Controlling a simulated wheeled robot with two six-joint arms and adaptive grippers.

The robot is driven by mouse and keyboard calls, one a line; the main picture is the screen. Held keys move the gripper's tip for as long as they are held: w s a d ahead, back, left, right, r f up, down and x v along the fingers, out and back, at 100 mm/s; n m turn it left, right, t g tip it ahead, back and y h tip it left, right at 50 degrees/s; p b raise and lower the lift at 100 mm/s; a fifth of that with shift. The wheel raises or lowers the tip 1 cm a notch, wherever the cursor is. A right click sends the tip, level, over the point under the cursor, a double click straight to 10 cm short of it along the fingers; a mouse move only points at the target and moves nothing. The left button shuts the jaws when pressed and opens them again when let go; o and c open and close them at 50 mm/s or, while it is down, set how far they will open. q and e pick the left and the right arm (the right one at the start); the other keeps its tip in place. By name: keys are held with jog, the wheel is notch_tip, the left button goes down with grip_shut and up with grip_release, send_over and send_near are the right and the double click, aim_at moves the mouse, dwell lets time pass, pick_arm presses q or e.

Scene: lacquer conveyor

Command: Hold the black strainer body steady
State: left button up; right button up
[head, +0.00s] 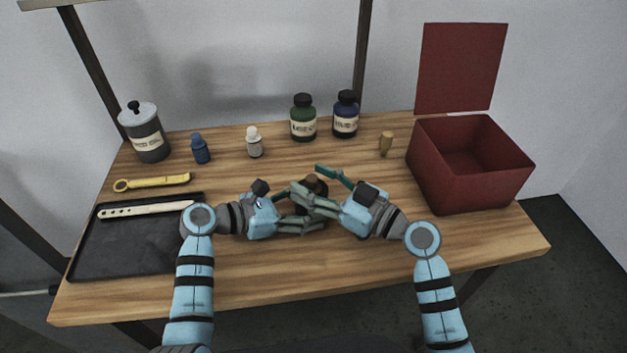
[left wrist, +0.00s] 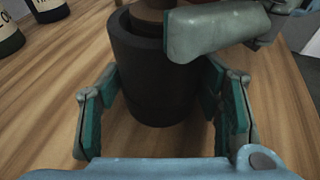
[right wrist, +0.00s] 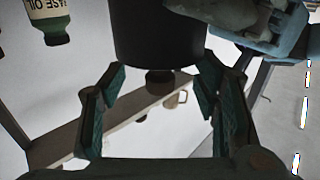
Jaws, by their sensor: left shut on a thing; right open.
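The black strainer body (left wrist: 150,85) is a dark upright cylinder, standing between the fingers of my left gripper (left wrist: 165,105) in the left wrist view. My left gripper (head: 304,210) is shut on it near the table's middle. A brown part (left wrist: 155,8) shows at its top, cut off by the frame. In the right wrist view the body (right wrist: 155,38) appears inverted, with a dark knob-like end (right wrist: 160,77). My right gripper (right wrist: 158,100) is open, its fingers on either side of that end. In the head view, the grippers hide most of the body.
Several bottles and a grey canister (head: 146,135) stand at the back. A small brass piece (head: 386,143) and an open red box (head: 470,180) are right. The front table is clear.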

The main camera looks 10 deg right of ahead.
jog(key=shift+w+a, duration=0.25)
jog(key=shift+w, duration=0.05)
jog(key=shift+c, duration=0.3)
grip_shut()
jog(key=shift+r, duration=4.05)
jog(key=shift+r, duration=1.5)
pick_arm(q)
jog(key=o, duration=1)
